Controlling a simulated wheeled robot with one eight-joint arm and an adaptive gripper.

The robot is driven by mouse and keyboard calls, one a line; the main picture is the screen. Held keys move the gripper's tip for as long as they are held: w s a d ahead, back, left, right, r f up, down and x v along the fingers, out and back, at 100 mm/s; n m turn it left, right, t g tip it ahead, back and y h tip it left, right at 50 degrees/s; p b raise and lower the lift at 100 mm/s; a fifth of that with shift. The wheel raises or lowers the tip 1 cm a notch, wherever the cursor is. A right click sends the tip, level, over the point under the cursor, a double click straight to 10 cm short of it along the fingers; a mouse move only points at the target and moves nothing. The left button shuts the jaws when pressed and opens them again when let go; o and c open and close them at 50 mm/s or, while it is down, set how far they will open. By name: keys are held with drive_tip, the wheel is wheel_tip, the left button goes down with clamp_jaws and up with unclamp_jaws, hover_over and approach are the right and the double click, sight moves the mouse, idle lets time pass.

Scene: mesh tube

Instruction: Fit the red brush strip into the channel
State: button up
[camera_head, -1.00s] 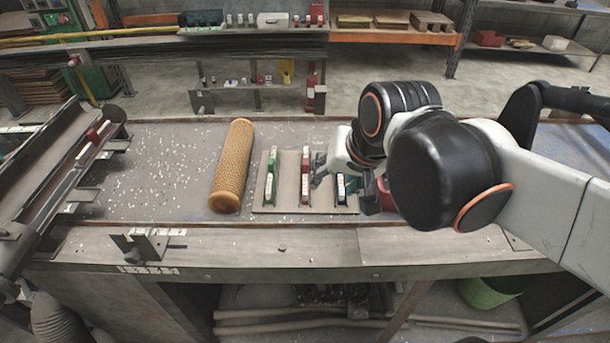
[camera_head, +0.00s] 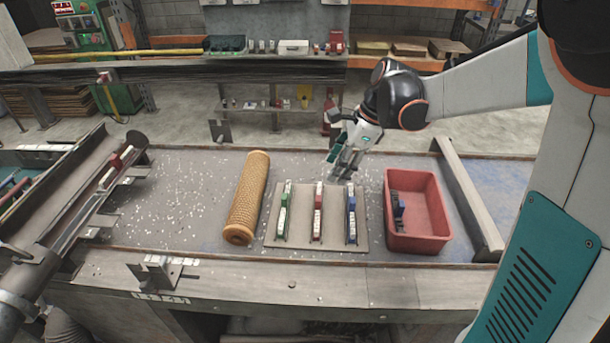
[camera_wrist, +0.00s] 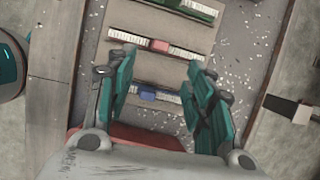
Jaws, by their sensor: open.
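The red brush strip (camera_head: 318,212), white-bristled with a red block, lies in the middle of the tan board (camera_head: 334,240). It also shows in the wrist view (camera_wrist: 159,46), beyond my fingertips. A green strip (camera_head: 284,212) lies to its left and a blue strip (camera_head: 351,215) to its right. My gripper (camera_head: 345,165) is open above the board's back right edge. In the wrist view its fingers (camera_wrist: 161,68) straddle the blue strip in the picture, apparently above it. A long rail with a channel (camera_head: 98,200) stands at the left, with a red-topped piece in it.
An orange mesh tube (camera_head: 248,198) lies left of the board. A red bin (camera_head: 418,240) with a dark strip inside stands to its right. A small metal bracket (camera_head: 155,275) is on the front edge. The bench between rail and tube is clear apart from white specks.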

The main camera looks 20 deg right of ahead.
drive_tip(key=b, duration=0.2)
hover_over(319, 198)
drive_tip(key=d, duration=0.2)
drive_tip(key=shift+m, duration=0.3)
wheel_tip(319, 198, down, 7)
drive_tip(key=shift+d+f, duration=0.1)
drive_tip(key=shift+s+b+x, duration=0.15)
drive_tip(key=shift+b+x, duration=0.45)
drive_tip(key=shift+x, duration=0.95)
drive_tip(key=shift+s+b+x, duration=0.15)
drive_tip(key=shift+b+x, duration=0.4)
drive_tip(key=shift+x, duration=0.95)
clamp_jaws()
